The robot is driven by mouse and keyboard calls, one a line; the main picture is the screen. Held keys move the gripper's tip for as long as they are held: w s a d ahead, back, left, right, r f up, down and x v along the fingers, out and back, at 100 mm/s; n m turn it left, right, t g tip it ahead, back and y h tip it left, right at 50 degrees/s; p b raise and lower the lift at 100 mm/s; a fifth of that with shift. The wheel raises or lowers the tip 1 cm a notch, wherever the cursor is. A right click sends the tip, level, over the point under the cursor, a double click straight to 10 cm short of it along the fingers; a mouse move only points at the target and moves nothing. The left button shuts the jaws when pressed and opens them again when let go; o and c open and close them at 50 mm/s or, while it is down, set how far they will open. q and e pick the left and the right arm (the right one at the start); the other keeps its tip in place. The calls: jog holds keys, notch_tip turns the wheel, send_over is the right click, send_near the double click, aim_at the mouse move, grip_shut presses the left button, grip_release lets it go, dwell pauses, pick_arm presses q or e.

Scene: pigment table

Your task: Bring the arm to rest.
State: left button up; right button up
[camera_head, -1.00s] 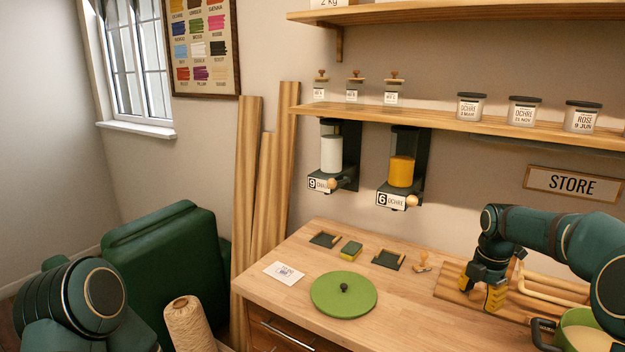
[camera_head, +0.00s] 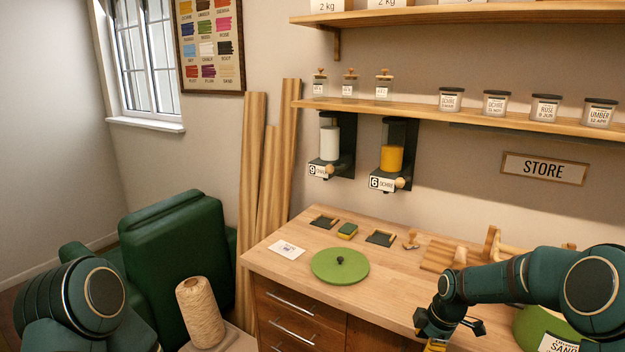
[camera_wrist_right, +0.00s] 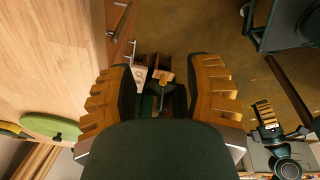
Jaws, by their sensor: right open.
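My right arm reaches in from the right in the head view. Its gripper (camera_head: 435,345) hangs at the front edge of the table, with the fingertips partly cut off by the bottom of the picture. In the right wrist view the gripper (camera_wrist_right: 160,95) has its two yellow ribbed fingers wide apart with nothing held between them. My left arm shows at the lower left of the head view, its gripper out of that picture. A gripper with yellow ribbed pads (camera_wrist_right: 265,112), seemingly my left one, shows small at the right of the wrist view.
The wooden table (camera_head: 390,287) holds a green round lid (camera_head: 340,266), a card (camera_head: 286,250), a sponge (camera_head: 347,231) and a wooden rack (camera_head: 440,254). A green pot (camera_head: 533,322) is partly behind my right arm. A twine cone (camera_head: 200,312) stands left of the drawers.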

jog(key=s+a+f+m+y, duration=0.2)
jog(key=s+a+f+m, duration=0.8)
jog(key=s+a+f, duration=0.15)
jog(key=s+a+f+m, duration=0.1)
jog(key=s+a+m, duration=0.1)
jog(key=s+m, duration=0.2)
jog(key=s+a+f+m, duration=0.1)
jog(key=s+a+m, duration=0.2)
jog(key=s, duration=0.5)
jog(key=shift+s+a+f+m+t, duration=0.15)
jog(key=shift+s+f+m+t, duration=0.2)
jog(key=shift+m, duration=0.35)
